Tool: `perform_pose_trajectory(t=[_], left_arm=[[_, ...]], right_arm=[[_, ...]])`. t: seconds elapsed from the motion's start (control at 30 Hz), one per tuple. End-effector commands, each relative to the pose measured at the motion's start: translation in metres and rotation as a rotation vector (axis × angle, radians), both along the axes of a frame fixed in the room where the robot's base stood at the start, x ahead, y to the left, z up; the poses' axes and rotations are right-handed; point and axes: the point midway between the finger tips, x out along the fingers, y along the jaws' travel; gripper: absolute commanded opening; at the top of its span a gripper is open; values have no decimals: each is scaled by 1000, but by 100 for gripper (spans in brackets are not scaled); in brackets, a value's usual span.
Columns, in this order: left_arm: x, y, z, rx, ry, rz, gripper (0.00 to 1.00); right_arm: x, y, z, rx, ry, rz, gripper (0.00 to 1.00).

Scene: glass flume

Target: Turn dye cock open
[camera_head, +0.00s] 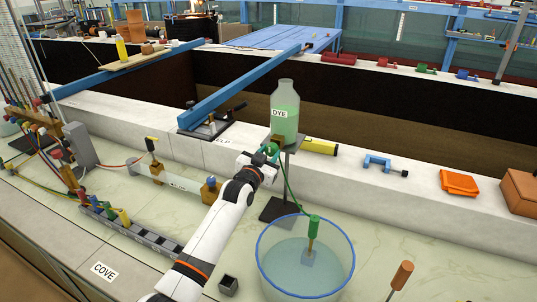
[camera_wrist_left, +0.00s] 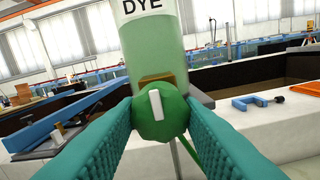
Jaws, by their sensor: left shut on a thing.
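The dye bottle (camera_head: 285,108), clear with pale green liquid and a DYE label, stands on a small stand (camera_head: 280,205) on the bench. The dye cock (camera_wrist_left: 172,118) is a round green knob with a white bar on its face, below the bottle; the bar is nearly upright, slightly tilted. My left gripper (camera_head: 268,153) is at the cock. In the left wrist view its two teal ribbed fingers press on the knob from both sides. A green tube runs down from the cock. My right gripper is not in view.
A clear blue-rimmed bucket (camera_head: 353,262) with a green-handled tool (camera_head: 313,232) stands right of my left arm. A yellow cylinder (camera_head: 320,147), blue clamp (camera_head: 382,163) and orange cloth (camera_head: 459,182) lie on the white ledge. A blue beam (camera_head: 235,90) crosses the flume behind.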

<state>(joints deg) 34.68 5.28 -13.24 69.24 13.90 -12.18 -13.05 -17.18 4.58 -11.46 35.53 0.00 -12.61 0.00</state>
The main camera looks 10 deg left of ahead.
Motion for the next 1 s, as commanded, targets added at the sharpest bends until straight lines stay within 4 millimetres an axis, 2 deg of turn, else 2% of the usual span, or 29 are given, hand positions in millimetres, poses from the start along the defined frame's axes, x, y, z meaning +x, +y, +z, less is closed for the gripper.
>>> perform_pose_trajectory(t=[0.37,1.0], left_arm=[[0,-1,-1,-106,22,0,12],[-1,-2,-1,-670,133,0,12]], right_arm=[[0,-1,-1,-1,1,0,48],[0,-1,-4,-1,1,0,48]])
